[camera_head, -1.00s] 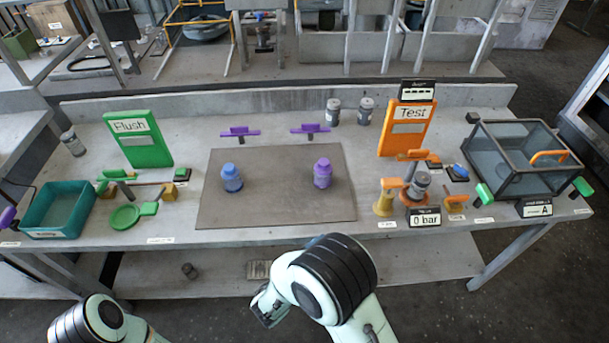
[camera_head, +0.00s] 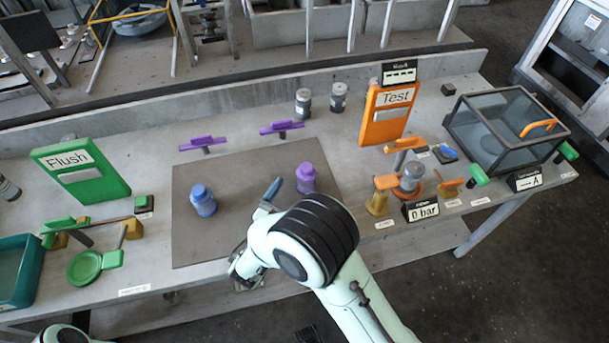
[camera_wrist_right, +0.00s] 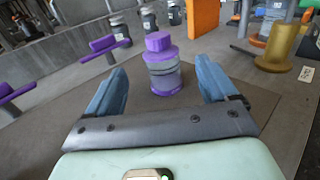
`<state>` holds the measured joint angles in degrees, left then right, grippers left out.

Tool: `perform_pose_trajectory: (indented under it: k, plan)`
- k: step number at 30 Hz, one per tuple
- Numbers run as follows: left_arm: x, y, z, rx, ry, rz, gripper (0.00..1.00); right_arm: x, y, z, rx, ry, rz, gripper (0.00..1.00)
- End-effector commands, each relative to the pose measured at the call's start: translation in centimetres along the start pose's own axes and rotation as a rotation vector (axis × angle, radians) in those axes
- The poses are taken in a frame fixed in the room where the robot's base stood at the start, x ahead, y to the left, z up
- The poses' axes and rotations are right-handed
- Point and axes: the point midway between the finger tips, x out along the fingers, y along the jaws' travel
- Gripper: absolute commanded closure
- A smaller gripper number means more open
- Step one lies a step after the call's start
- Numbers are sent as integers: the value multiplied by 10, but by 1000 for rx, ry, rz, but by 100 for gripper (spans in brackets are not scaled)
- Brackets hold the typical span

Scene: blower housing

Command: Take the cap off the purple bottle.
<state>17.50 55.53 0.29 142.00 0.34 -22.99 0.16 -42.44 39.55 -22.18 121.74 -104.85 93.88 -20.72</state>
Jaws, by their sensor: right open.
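The purple bottle (camera_head: 306,178) stands upright on the grey mat (camera_head: 225,245) with its purple cap on top. In the right wrist view the purple bottle (camera_wrist_right: 163,70) is ahead of my right gripper (camera_wrist_right: 163,88), centred between the two blue fingers but beyond their tips. My right gripper (camera_head: 272,190) is open and empty, over the mat's front part, left of the purple bottle; in the head view my arm hides part of it. A blue bottle (camera_head: 203,201) stands on the mat further left. My left gripper is out of view.
Two purple holders (camera_head: 281,128) stand behind the mat, with grey jars (camera_head: 338,97) beyond. The orange Test board (camera_head: 388,112) and gauge fixture (camera_head: 411,178) are at right. The green Flush board (camera_head: 80,172) and teal tray (camera_head: 14,275) are at left.

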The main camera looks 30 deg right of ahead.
Motion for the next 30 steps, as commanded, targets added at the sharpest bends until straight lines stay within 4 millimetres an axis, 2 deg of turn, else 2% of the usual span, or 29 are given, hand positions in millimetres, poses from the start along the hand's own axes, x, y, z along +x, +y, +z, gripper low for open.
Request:
perform_pose_trajectory:
  k: [3,11,21,29,30]
  plan:
    - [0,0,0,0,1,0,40,23,-1,0,2,-1,-5,14]
    - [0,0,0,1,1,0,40,44,-1,-1,0,0,-1,14]
    - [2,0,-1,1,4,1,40,89,-3,-6,1,-1,-2,14]
    - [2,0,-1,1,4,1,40,92,-2,-6,1,0,0,14]
    - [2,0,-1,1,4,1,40,92,-2,-6,1,0,0,18]
